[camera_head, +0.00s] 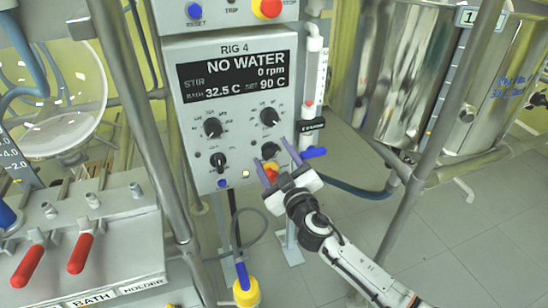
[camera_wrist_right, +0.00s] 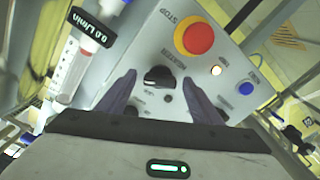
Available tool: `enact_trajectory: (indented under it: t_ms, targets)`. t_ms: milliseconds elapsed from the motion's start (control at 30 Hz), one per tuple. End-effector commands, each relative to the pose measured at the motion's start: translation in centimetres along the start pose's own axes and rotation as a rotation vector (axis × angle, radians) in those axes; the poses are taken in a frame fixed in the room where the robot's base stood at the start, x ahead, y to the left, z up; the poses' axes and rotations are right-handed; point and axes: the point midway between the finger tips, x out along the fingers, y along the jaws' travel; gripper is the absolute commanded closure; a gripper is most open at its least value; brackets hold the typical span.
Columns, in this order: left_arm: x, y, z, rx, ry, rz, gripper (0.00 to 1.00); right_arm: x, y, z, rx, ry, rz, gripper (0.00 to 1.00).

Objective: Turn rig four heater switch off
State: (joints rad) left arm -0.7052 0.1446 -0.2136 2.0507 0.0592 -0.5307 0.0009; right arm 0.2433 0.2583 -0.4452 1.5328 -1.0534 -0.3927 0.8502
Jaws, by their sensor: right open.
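The rig four panel (camera_head: 235,85) faces me and reads "RIG 4", "NO WATER", 0 rpm, 32.5 C and 90 C. My right gripper (camera_head: 270,153) is open at its lower right, its fingers pointing at a black knob (camera_head: 270,150). In the right wrist view that black knob (camera_wrist_right: 158,77) shows between the two spread fingertips, with a visible gap on each side. My left gripper is not in view.
A red-and-yellow stop button (camera_wrist_right: 195,38) sits beside the knob, near a lit lamp (camera_wrist_right: 215,71) and a blue button (camera_wrist_right: 246,88). Other black knobs (camera_head: 212,128) are on the panel. A flow tube (camera_head: 312,85) stands close at right. Metal posts (camera_head: 150,120) flank the panel.

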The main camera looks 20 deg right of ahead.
Motion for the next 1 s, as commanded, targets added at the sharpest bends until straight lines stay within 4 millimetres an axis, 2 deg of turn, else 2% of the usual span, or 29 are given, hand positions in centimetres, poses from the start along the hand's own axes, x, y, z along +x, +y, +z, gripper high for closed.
enact_trajectory:
  t_ms: [167, 267, 433, 767, 1000]
  targets:
    - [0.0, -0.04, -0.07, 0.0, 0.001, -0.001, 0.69, 0.01, -0.03, -0.03, 0.0, 0.0, 0.0, 0.41]
    - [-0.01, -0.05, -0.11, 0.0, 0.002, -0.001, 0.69, 0.0, -0.03, -0.03, 0.0, 0.0, 0.0, 0.54]
    - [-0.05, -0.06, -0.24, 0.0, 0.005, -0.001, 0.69, -0.02, -0.03, -0.02, 0.0, 0.0, 0.0, 0.82]
    - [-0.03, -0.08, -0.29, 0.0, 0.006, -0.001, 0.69, -0.03, -0.04, 0.01, -0.046, 0.0, 0.0, 0.82]
    - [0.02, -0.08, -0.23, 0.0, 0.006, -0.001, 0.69, -0.05, -0.05, 0.03, -0.193, 0.0, 0.0, 0.82]
